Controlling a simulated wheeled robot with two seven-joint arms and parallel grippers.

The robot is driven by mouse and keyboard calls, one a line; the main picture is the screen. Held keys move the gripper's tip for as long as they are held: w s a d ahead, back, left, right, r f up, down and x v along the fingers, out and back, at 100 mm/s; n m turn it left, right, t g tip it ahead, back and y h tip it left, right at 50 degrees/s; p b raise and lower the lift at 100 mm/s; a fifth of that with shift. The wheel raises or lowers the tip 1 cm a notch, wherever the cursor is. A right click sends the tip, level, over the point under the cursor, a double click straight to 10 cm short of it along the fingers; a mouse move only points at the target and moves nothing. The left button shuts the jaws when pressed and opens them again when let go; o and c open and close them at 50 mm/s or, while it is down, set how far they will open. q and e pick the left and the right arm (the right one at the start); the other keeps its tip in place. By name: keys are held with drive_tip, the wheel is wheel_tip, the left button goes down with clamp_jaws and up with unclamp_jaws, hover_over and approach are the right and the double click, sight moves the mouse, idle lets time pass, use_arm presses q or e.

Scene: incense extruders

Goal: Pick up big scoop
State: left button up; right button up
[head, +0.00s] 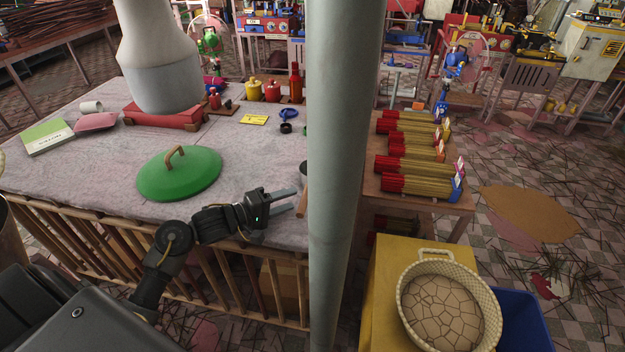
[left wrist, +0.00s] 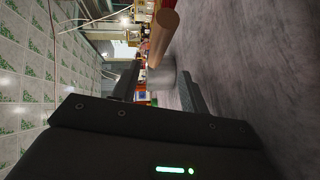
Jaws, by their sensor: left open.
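The big scoop shows at the right end of the grey table, partly hidden behind the pole in the head view. Its wooden handle (head: 302,204) points toward the near table edge, and only a sliver of its metal part (head: 304,172) shows. In the left wrist view the round wooden handle (left wrist: 163,36) and the blurred metal part (left wrist: 160,76) appear ahead, between the finger lines. My left gripper (head: 289,201) is open just left of the handle, low over the table edge. I cannot tell whether it touches the handle. My right gripper is not in view.
A grey vertical pole (head: 340,180) stands close to the right of my left gripper. A green lid (head: 179,174) lies on the table (head: 110,180), left of the gripper. Incense bundles (head: 415,185) lie on a side table; a woven basket (head: 450,308) is at lower right.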

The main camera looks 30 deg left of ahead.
use_arm(q)
drive_tip(key=x, duration=0.5)
drive_tip(key=shift+w+d+r, duration=0.1)
drive_tip(key=shift+r, duration=0.25)
drive_tip(key=shift+c, duration=0.4)
clamp_jaws()
